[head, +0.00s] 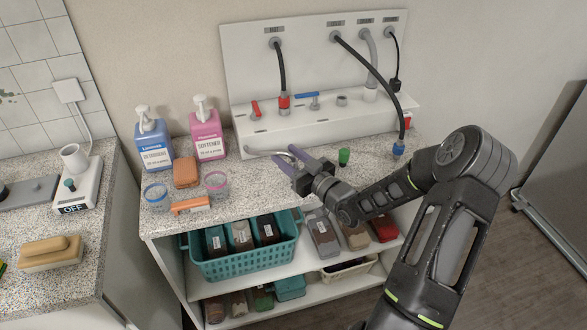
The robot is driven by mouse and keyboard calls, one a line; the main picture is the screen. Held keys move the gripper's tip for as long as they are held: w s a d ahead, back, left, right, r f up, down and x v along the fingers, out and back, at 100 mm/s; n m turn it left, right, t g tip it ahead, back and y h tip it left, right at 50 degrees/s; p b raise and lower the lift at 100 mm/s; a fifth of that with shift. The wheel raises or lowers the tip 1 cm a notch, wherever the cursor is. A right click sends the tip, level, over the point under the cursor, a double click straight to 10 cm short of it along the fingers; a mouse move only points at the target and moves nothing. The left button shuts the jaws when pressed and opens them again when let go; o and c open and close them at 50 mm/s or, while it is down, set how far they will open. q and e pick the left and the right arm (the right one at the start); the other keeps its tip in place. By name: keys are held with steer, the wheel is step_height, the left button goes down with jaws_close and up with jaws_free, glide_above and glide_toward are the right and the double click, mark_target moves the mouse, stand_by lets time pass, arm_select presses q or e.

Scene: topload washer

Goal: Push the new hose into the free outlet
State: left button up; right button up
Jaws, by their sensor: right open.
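A dark hose (382,80) runs from a port high on the white back panel and hangs down to the right. Its blue end (398,149) is low at the counter's right side, apart from any outlet. On the white ledge, an outlet with a blue lever (314,102) has no hose on it. Another short grey fitting (342,100) beside it is also bare. A second dark hose (281,72) ends in a red-collared outlet (284,103). My right gripper (283,154) is open over the counter, in front of the ledge and left of the blue end. My left gripper is out of view.
A green cap (344,157) lies on the counter right of my gripper. A pale curved piece (264,152) shows behind the fingers. A thick grey hose (371,65) and thin black cable (395,60) hang at right. Blue (153,143) and pink (207,134) bottles stand left.

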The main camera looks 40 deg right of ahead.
steer(key=shift+w, duration=0.25)
stand_by(0.4)
jaws_close()
stand_by(0.4)
